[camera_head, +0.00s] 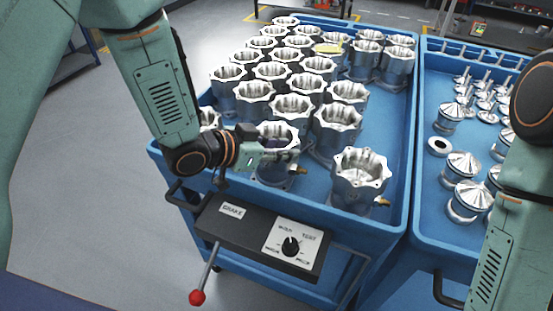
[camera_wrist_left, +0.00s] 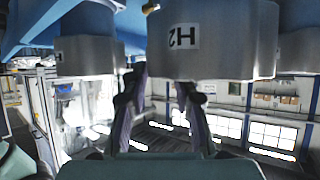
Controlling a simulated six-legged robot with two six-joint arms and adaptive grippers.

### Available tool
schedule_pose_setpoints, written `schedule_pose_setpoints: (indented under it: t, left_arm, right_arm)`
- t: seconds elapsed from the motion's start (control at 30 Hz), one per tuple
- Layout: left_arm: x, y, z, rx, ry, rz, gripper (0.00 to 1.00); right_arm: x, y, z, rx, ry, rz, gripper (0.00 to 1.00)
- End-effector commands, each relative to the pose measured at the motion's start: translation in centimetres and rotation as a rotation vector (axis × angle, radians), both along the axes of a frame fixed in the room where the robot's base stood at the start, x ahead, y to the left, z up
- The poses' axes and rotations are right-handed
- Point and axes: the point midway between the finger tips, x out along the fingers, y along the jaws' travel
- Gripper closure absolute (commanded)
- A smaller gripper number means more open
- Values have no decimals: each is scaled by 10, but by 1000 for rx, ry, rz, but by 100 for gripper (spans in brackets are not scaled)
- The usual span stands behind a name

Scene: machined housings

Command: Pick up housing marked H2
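The housing marked H2 (camera_wrist_left: 212,45) is a grey metal cylinder in the wrist view, its white label upside down in that picture. My left gripper (camera_wrist_left: 160,95) has its two dark fingers spread apart. One finger is by the housing's left edge and the other overlaps its face; I cannot tell whether they touch it. In the head view my left gripper (camera_head: 284,160) is at the near side of a front-row housing (camera_head: 279,136), partly covering it. No H2 label is legible there. My right gripper is out of view; only my right arm shows.
The blue cart (camera_head: 402,190) holds several similar housings in close rows. Another housing (camera_head: 359,178) stands to the right, with a brass fitting. A brake panel (camera_head: 262,238) with knob and red-tipped lever is on the cart's front. A second blue tray (camera_head: 425,100) holds metal parts.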

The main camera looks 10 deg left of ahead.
Motion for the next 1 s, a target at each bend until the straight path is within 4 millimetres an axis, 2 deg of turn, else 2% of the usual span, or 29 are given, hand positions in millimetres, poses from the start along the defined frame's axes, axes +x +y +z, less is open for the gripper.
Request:
schedule_pose_setpoints:
  t: [0.03, 0.3, 1.0]
  left_arm:
    - [0, 0, 0, 1, 1, 0, 79]
    - [-1, 0, -1, 1, 3, 0, 100]
    - [0, 0, 1, 1, -2, -2, 100]
  right_arm:
    - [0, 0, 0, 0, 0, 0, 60]
    - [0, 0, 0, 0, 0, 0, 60]
    - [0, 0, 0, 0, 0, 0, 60]
